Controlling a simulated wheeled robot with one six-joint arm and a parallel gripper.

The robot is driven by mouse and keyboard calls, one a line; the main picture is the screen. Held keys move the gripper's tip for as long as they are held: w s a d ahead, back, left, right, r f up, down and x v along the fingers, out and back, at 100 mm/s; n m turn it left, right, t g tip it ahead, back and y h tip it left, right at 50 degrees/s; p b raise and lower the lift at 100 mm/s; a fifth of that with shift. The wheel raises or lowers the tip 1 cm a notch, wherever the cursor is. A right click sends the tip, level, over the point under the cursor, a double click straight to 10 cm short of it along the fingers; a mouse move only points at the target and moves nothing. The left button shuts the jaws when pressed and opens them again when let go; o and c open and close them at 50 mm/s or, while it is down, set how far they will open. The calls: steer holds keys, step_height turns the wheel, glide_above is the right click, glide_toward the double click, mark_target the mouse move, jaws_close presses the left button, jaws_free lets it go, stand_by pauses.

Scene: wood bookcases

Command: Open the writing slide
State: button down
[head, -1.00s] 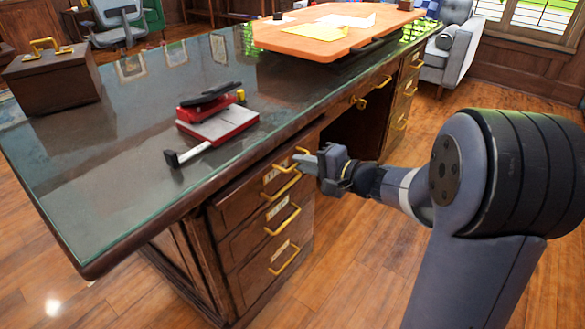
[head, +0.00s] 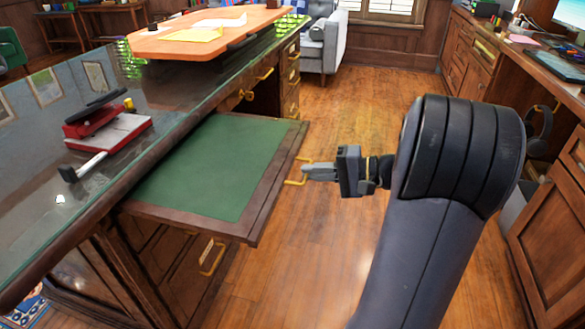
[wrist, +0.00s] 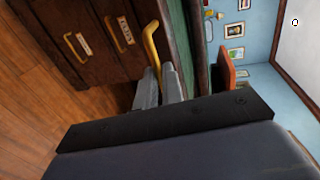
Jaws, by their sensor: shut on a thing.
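The writing slide (head: 215,160) is a wood-framed board with a green top, pulled far out from under the desk top. A brass handle (head: 297,171) is on its front edge. My gripper (head: 308,172) is at this handle, its fingers shut on it. In the wrist view my gripper (wrist: 160,85) has its two grey fingers around the lower end of the brass handle (wrist: 151,45). The slide's green surface also shows in the wrist view (wrist: 193,30).
The desk's glass top (head: 60,190) carries a red hole punch (head: 95,130) and an orange board (head: 190,38). Drawers with brass handles (head: 212,258) are below the slide. Wood cabinets (head: 550,200) stand at right. Open floor (head: 350,110) lies between.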

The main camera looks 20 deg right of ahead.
steer(key=shift+s+d, duration=0.35)
steer(key=c, duration=1.8)
jaws_free()
steer(key=p+v, duration=0.3)
steer(key=v, duration=0.7)
steer(key=shift+s+d, duration=0.25)
steer(key=shift+d, duration=0.05)
